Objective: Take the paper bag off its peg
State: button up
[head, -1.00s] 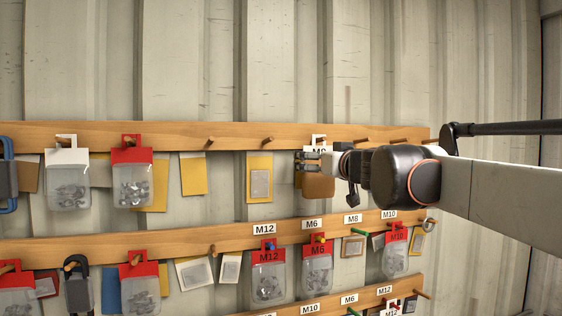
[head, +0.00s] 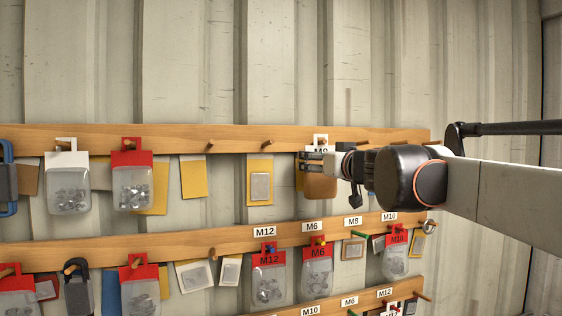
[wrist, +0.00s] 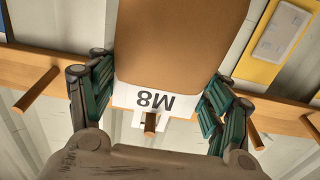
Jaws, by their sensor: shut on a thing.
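The brown paper bag (head: 320,187) with a white header marked M8 hangs at the upper wooden rail, right of centre in the head view. In the wrist view the bag (wrist: 180,45) appears upside down. A wooden peg (wrist: 150,122) shows at the opening in its header. My gripper (head: 312,162) is shut on the bag at its header, with green fingers (wrist: 158,92) on both sides of it in the wrist view. The fingers partly hide the header in the head view.
Bare pegs (head: 268,143) stand on the upper rail (head: 235,133) on both sides. A yellow card with a grey pouch (head: 260,185) hangs to the left. Red-topped M12 and M6 bags (head: 317,270) hang on the rail below. The wall above is clear.

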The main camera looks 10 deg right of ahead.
jog(key=s, duration=0.3)
jog(key=shift+s+d+r, duration=0.2)
jog(key=shift+s+d, duration=0.1)
jog(key=shift+d, duration=0.05)
jog(key=shift+p, duration=0.3)
jog(key=shift+s+d+p, duration=0.2)
jog(key=shift+s+d, duration=0.05)
jog(key=shift+s, duration=1)
jog(key=shift+s+d+p, duration=0.15)
jog(key=shift+s+d, duration=0.05)
jog(key=shift+s, duration=1.05)
jog(key=shift+w, duration=0.1)
